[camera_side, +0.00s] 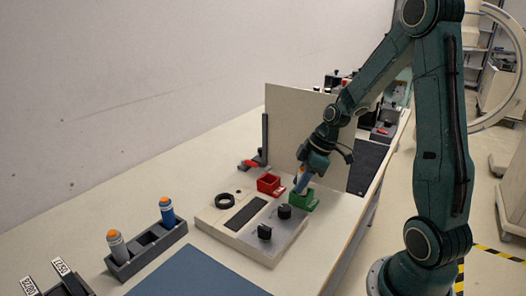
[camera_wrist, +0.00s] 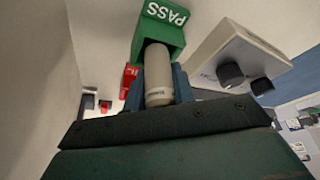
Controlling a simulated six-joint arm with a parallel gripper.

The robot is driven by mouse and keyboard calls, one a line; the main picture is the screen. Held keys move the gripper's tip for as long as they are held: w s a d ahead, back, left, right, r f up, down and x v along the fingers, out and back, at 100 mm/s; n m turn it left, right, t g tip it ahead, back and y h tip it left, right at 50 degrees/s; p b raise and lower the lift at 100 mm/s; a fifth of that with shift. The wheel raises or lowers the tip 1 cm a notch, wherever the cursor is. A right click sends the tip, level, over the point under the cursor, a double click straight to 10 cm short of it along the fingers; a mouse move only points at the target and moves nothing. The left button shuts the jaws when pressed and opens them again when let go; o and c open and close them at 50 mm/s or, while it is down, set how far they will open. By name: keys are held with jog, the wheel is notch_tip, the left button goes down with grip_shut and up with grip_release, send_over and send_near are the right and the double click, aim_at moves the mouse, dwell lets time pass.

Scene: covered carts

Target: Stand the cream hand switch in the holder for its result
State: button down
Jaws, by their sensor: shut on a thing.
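The cream hand switch (camera_wrist: 158,80) is between the blue fingers of my gripper (camera_wrist: 160,92), which is shut on it. In the wrist view its far end meets the opening of the green holder marked PASS (camera_wrist: 160,32). I cannot tell how deep it sits. In the side view my gripper (camera_side: 303,184) is right at the green holder (camera_side: 304,203), pointing down at a slant, and mostly hides the switch. A red holder (camera_side: 268,184) stands to the left of the green one; it also shows in the wrist view (camera_wrist: 129,78).
A pale test unit (camera_side: 228,221) with dark knobs and a black ring lies in front of the holders. A grey rack (camera_side: 122,270) holds a grey and a blue hand switch. An upright beige panel (camera_side: 305,125) stands behind my gripper. A blue mat (camera_side: 195,277) is clear.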

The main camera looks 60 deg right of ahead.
jog(key=c, duration=1.2)
grip_release()
jog(key=shift+f, duration=0.1)
jog(key=shift+o, duration=0.2)
jog(key=v, duration=0.7)
jog(key=shift+r, duration=0.45)
